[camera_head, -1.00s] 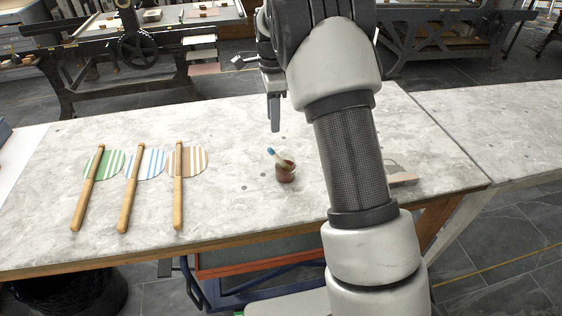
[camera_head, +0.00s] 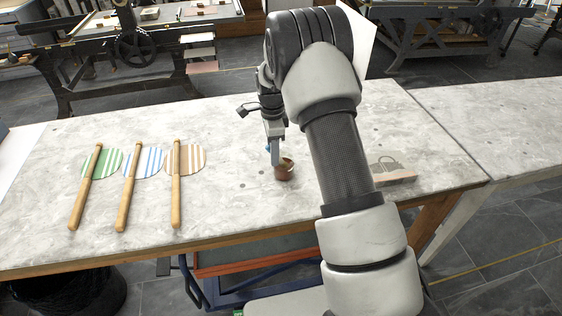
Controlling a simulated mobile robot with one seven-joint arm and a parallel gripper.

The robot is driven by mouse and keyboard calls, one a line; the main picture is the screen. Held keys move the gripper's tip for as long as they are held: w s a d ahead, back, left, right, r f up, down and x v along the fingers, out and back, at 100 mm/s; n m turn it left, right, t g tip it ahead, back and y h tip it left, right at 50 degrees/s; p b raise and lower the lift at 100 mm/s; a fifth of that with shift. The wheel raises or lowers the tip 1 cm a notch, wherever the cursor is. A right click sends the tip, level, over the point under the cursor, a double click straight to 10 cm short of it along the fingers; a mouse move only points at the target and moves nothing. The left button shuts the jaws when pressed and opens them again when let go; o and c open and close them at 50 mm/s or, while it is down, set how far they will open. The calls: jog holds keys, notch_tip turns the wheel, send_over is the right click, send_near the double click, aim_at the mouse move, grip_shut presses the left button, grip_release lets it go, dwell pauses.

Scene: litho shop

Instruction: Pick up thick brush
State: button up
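A small brown cup (camera_head: 285,171) stands on the pale stone-topped table. A brush with a blue tip (camera_head: 268,149) leans in it toward the left. It is now mostly hidden behind my gripper finger, with only a trace of blue showing. My gripper (camera_head: 275,157) points down at the left rim of the cup, by the brush. From this angle its fingers overlap, so I cannot tell whether they are open or shut, or whether they touch the brush.
Three striped round paddles with wooden handles (camera_head: 129,190) lie on the table (camera_head: 230,215) at the left. A flat block with a drawing (camera_head: 393,171) lies to the right, past my arm. Bare tabletop lies between the paddles and the cup.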

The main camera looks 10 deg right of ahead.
jog(key=shift+f, duration=0.55)
grip_shut()
jog(key=shift+r, duration=0.15)
notch_tip(320, 180, up, 10)
jog(key=shift+f, duration=0.1)
